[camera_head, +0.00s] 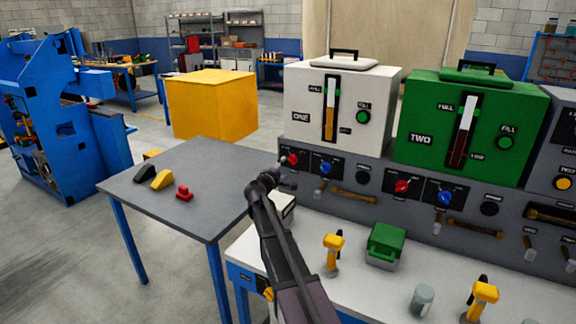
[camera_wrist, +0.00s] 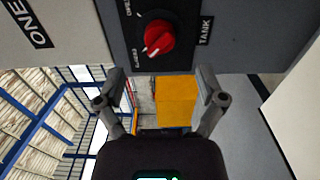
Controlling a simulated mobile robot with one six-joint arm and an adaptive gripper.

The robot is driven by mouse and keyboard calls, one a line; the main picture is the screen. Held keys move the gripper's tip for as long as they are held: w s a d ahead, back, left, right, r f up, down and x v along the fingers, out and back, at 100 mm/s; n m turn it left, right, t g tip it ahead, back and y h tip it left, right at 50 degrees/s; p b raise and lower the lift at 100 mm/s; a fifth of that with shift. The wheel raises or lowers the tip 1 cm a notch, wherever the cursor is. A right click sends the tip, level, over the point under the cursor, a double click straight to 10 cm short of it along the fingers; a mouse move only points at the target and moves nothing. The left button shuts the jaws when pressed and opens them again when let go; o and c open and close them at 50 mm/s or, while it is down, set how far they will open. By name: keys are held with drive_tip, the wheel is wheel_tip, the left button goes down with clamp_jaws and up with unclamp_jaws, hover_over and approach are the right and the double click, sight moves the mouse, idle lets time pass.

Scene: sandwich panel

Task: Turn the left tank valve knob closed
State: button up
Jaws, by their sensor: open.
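The left tank valve knob (camera_head: 292,159) is red and sits on the grey panel below the white tank labelled ONE (camera_head: 343,95). In the wrist view the knob (camera_wrist: 160,37) shows at top centre on a black plate beside a TANK label. Its white mark points to the lower left of that picture, towards small lettering I cannot read surely. My gripper (camera_head: 284,181) is in front of the panel's left end, close to the knob. In the wrist view its two fingers (camera_wrist: 161,80) are spread and empty, and the knob lies beyond their tips.
A blue knob (camera_head: 325,167) sits just right of the red one, with a handle bar (camera_head: 353,197) below. A green tank TWO (camera_head: 470,125) has its own red knob (camera_head: 402,187). The white bench (camera_head: 300,248) holds yellow-handled tools and a green box. A grey table (camera_head: 190,213) stands left.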

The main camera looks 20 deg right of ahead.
drive_tip(key=shift+v, duration=2.75)
drive_tip(key=shift+s, duration=0.1)
